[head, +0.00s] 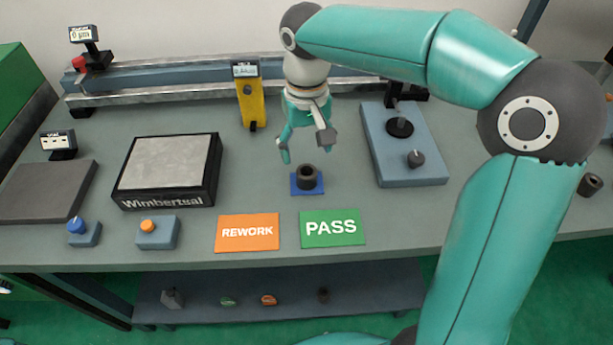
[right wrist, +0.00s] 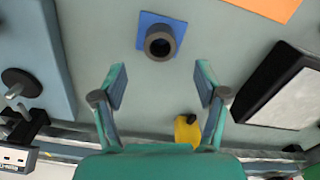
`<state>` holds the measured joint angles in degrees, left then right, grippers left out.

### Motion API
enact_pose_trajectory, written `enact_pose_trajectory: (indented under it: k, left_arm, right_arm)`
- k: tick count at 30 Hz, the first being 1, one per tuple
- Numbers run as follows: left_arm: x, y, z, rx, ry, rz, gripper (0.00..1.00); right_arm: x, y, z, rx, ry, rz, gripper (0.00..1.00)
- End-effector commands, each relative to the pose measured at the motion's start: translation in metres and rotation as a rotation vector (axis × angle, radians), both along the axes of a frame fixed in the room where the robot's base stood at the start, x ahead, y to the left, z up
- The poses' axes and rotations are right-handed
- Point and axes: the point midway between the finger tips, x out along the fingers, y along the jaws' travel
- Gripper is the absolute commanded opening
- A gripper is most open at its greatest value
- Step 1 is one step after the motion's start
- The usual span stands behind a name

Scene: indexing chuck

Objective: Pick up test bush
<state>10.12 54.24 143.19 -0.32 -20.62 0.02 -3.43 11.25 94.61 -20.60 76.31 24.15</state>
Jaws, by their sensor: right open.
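A dark grey hollow bush (head: 307,175) stands upright on a small blue pad (head: 294,188) in the middle of the bench. In the right wrist view the bush (right wrist: 160,42) shows its open bore, on the blue pad (right wrist: 144,21), ahead of the fingertips. My right gripper (head: 307,150) hangs above and slightly behind the bush, fingers pointing down. It is open, and its spread fingers also show in the right wrist view (right wrist: 160,87) with nothing between them. My left gripper is in neither view.
A green PASS card (head: 332,228) and an orange REWORK card (head: 247,232) lie in front. A yellow gauge (head: 252,103) stands behind left, a blue-grey fixture (head: 425,170) right, and a black-framed plate (head: 168,170) left. Another dark bush (head: 590,185) lies far right.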

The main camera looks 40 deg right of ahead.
Motion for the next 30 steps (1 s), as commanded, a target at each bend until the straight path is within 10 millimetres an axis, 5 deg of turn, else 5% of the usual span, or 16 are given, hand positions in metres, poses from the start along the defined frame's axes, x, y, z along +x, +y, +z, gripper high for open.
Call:
enact_pose_trajectory:
  k: [19,28,30]
  left_arm:
    - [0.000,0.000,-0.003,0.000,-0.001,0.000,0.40]
    - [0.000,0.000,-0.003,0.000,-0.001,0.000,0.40]
    - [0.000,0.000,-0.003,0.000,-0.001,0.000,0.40]
  right_arm:
    - [0.000,-0.001,-0.069,0.000,0.002,-0.003,0.73]
    - [0.001,-0.001,-0.075,0.000,-0.001,-0.002,0.73]
    - [0.001,-0.001,-0.075,0.000,-0.001,-0.002,0.65]
